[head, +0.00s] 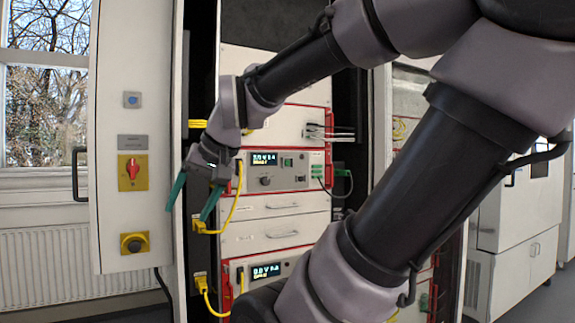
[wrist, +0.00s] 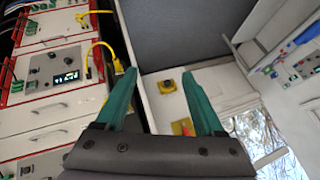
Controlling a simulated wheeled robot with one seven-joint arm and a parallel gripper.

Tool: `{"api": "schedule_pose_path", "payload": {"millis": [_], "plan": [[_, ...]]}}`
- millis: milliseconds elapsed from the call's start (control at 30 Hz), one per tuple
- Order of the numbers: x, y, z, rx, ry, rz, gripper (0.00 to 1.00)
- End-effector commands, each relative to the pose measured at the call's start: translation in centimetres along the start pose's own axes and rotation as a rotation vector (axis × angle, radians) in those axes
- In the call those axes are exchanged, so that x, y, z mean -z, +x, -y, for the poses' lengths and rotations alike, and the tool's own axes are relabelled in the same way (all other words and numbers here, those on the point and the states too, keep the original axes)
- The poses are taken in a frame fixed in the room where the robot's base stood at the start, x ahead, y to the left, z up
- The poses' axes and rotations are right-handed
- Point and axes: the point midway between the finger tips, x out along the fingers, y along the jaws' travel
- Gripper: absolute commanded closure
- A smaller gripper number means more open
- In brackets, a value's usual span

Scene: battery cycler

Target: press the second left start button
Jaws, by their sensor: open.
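My gripper (head: 193,197) has two green fingers spread apart with nothing between them. In the head view it hangs in front of the cabinet's left edge, beside the upper cycler unit (head: 300,183), and touches nothing that I can make out. That unit has a lit display (head: 264,158), a knob (head: 265,181) and small green parts. A lower unit with a lit display (head: 266,271) is partly hidden by my arm. In the wrist view my gripper (wrist: 159,75) has the units on its left, with one display (wrist: 66,77) visible. I cannot tell which small part is a start button.
Yellow cables (head: 233,215) loop at the units' left side.

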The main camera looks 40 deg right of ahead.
Motion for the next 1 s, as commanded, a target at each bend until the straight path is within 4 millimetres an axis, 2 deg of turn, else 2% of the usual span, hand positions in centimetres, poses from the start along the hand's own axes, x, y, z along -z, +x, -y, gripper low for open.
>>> {"api": "schedule_pose_path", "payload": {"millis": [33,167,200,367,567,767,867,1000], "plan": [[0.0,0.0,0.0,0.0,0.0,0.0,0.33],[0.1,0.1,0.0,0.0,0.024,0.004,0.83],[0.3,0.2,0.0,0.001,0.047,0.009,0.98],[1.4,1.3,-0.1,0.008,0.241,0.046,1.0],[4.6,3.3,-0.4,0.06,0.63,0.094,1.0],[9.3,4.7,-1.9,0.16,1.028,0.114,1.0],[12.1,5.2,-3.3,0.227,1.224,0.111,1.0],[16.3,5.3,-6.3,0.347,1.493,0.094,1.0]]}}
